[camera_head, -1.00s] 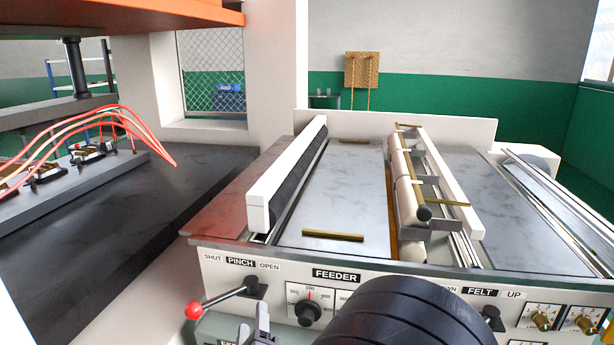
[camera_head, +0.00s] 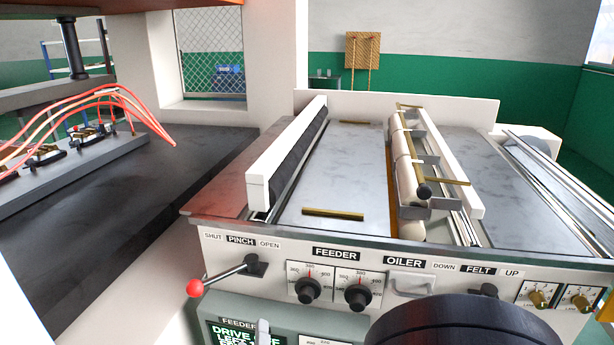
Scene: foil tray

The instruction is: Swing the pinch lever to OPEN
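The pinch lever (camera_head: 226,274) is a metal rod with a red ball knob (camera_head: 194,288). It runs from a black pivot (camera_head: 255,265) on the white front panel. It points left and slightly down, to the side of the SHUT label (camera_head: 213,236) and away from the OPEN label (camera_head: 269,245). A pale grey tip (camera_head: 263,331) at the bottom edge looks like part of my gripper. It is below and right of the red knob, apart from the lever. The rest of the gripper is cut off, so its opening cannot be told.
Two feeder dials (camera_head: 307,290) (camera_head: 358,294) and the oiler handle (camera_head: 411,284) are right of the lever. A grey-green display box (camera_head: 231,305) sits below it. My black arm link covers the lower right. Space left of the knob is clear.

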